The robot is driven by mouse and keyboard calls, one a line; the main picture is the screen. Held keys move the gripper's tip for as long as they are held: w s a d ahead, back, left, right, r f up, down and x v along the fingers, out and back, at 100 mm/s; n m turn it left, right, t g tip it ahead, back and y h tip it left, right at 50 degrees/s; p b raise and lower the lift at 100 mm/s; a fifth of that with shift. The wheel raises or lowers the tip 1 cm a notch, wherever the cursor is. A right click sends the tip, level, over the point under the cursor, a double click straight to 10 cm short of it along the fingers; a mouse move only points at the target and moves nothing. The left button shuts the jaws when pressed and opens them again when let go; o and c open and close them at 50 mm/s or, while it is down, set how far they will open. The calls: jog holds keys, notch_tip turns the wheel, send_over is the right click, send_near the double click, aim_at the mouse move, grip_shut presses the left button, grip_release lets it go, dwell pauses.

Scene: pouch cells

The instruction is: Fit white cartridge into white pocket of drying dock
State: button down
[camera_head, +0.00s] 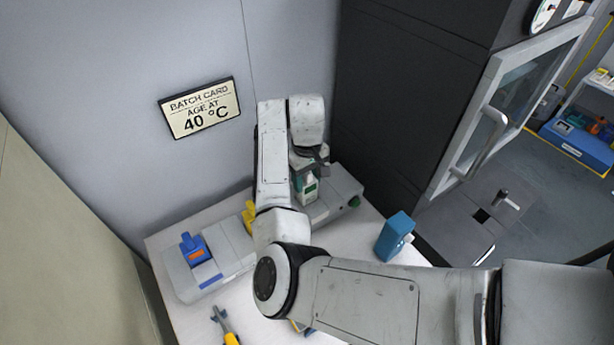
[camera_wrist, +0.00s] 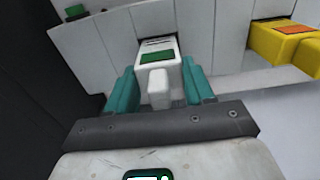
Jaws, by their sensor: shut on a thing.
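The white cartridge (camera_wrist: 158,78) has a green label and a raised grip tab. In the wrist view it sits between the two teal fingers of my gripper (camera_wrist: 160,90), which is shut on it. Its far end meets a dark slot in the pale face of the drying dock (camera_wrist: 215,35). I cannot tell how deep the cartridge sits. In the head view the white cartridge (camera_head: 308,188) is upright under my gripper (camera_head: 309,168), over the right part of the grey dock (camera_head: 338,189). The pocket itself is mostly hidden.
A blue cartridge (camera_head: 194,250) and a yellow cartridge (camera_head: 249,214) stand at the dock to the left. A blue object (camera_head: 395,236) stands on the table to the right. A yellow-handled tool (camera_head: 226,326) lies at the front. A wall with a batch card (camera_head: 199,108) is behind.

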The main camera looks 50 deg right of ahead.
jog(key=shift+f, duration=0.75)
jog(key=shift+c, duration=1.7)
grip_release()
notch_tip(320, 180, up, 11)
jog(key=shift+f+b, duration=0.1)
jog(key=shift+b, duration=0.75)
